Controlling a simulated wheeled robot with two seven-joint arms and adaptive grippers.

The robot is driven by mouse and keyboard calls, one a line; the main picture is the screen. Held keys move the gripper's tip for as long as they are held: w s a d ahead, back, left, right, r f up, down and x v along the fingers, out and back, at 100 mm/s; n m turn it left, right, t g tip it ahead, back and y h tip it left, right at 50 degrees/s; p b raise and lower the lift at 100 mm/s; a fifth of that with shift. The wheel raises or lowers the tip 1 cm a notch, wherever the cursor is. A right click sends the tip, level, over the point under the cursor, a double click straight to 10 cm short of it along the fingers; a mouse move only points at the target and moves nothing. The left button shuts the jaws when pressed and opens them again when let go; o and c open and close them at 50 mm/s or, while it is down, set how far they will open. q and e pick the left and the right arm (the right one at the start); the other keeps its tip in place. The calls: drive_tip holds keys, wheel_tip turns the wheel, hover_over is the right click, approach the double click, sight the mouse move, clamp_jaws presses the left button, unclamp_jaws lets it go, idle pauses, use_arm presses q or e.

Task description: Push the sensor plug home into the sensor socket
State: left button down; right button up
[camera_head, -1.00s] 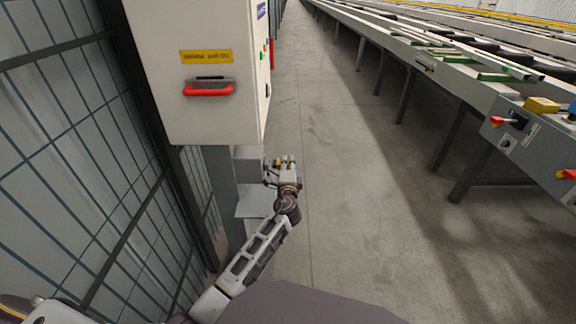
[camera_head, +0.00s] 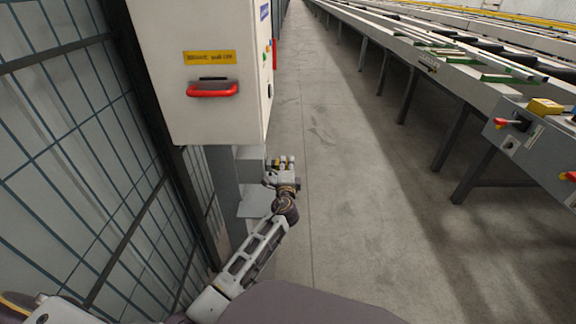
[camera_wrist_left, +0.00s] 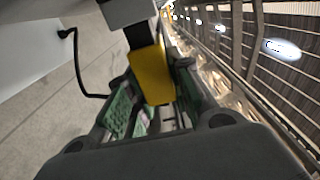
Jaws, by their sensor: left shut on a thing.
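The yellow sensor plug (camera_wrist_left: 151,76) is between the green-padded fingers of my left gripper (camera_wrist_left: 152,108) in the left wrist view, and the gripper is shut on it. A black part extends from the plug's upper end to a grey block (camera_wrist_left: 132,12), which looks like the sensor socket. The seam there is too small and dark to tell how deep the plug sits. A black cable (camera_wrist_left: 78,68) loops to the left of the fingers. In the head view my left gripper (camera_head: 284,163) is small, just right of the grey post under the cabinet. My right gripper is out of view.
A white cabinet (camera_head: 190,110) with a red handle (camera_head: 213,90) stands above and left of my left gripper. A wire fence (camera_head: 70,150) runs along the left. A runout table (camera_head: 470,85) stands on the right. The floor (camera_head: 335,170) between is clear.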

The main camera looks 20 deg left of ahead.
use_arm(q)
drive_tip(key=shift+s+a, duration=0.2)
drive_tip(key=shift+a, duration=0.6)
idle(0.4)
drive_tip(key=c, duration=1.2)
unclamp_jaws()
drive_tip(key=shift+s, duration=0.1)
drive_tip(key=shift+v, duration=5.95)
